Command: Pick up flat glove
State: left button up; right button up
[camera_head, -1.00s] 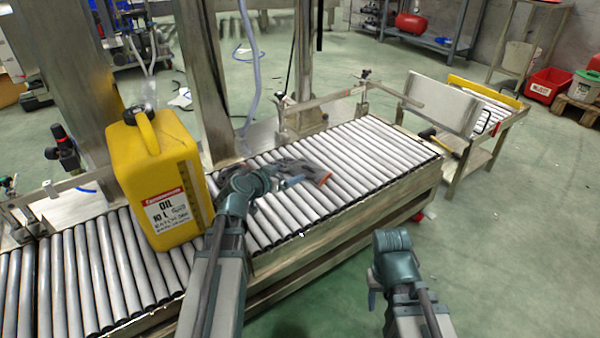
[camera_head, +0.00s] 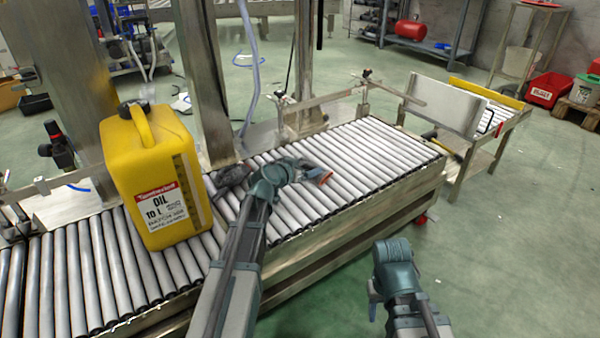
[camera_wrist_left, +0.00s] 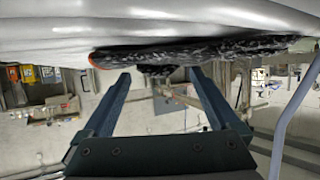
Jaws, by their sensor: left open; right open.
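The flat glove (camera_head: 232,176) is dark with an orange cuff edge and lies on the rollers of the conveyor (camera_head: 375,150). My left gripper (camera_head: 300,168) is over it and hides its middle part in the head view. In the left wrist view the glove (camera_wrist_left: 205,50) is a thin mottled dark strip along the rollers, just beyond the fingertips. The left gripper (camera_wrist_left: 160,73) is open there, with nothing between its fingers. My right gripper (camera_head: 374,292) hangs over the floor in front of the conveyor, apart from the glove, and shows only in small part.
A yellow oil canister (camera_head: 155,185) stands upright on the rollers left of my left arm. A metal guide rail (camera_head: 320,98) runs along the conveyor's back edge, by a steel post (camera_head: 205,80). The rollers to the right of the glove are clear.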

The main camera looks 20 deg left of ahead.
pick_arm(q)
jog(key=c, duration=1.4)
jog(key=shift+c, duration=0.2)
pick_arm(e)
jog(key=shift+r, duration=0.1)
